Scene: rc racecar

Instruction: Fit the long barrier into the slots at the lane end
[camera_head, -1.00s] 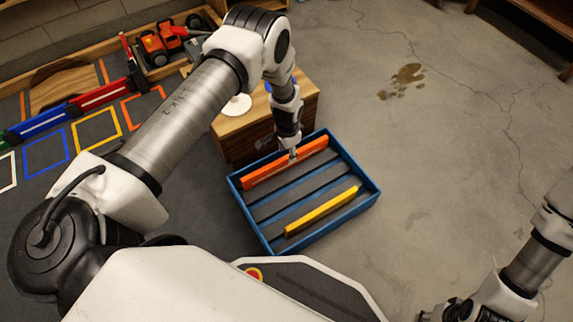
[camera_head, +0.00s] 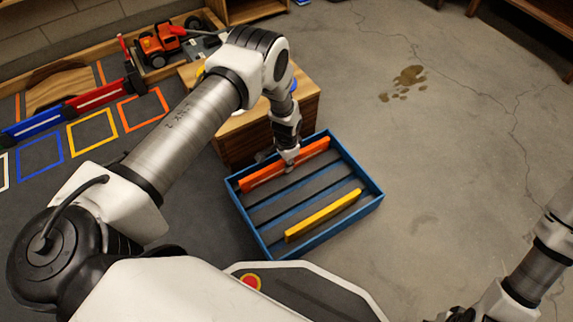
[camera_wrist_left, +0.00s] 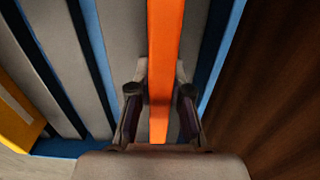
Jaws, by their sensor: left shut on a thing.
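A long orange barrier (camera_head: 314,151) lies along the far-left side of a blue tray (camera_head: 311,246). My left gripper (camera_head: 288,167) points down over the tray and is shut on the orange barrier, near the middle of its visible length. In the left wrist view, the fingers (camera_wrist_left: 160,104) sit on both sides of the orange barrier (camera_wrist_left: 164,40). A shorter yellow barrier (camera_head: 323,215) lies at the other side of the tray. My right gripper (camera_head: 455,314) is cut off at the bottom edge, so its jaws cannot be made out.
A wooden block-like cabinet (camera_head: 235,150) stands just behind the tray. At the left, a red barrier (camera_head: 96,97) and a blue barrier (camera_head: 32,124) stand in line behind painted squares on a dark mat. An orange toy vehicle (camera_head: 160,44) stands farther back.

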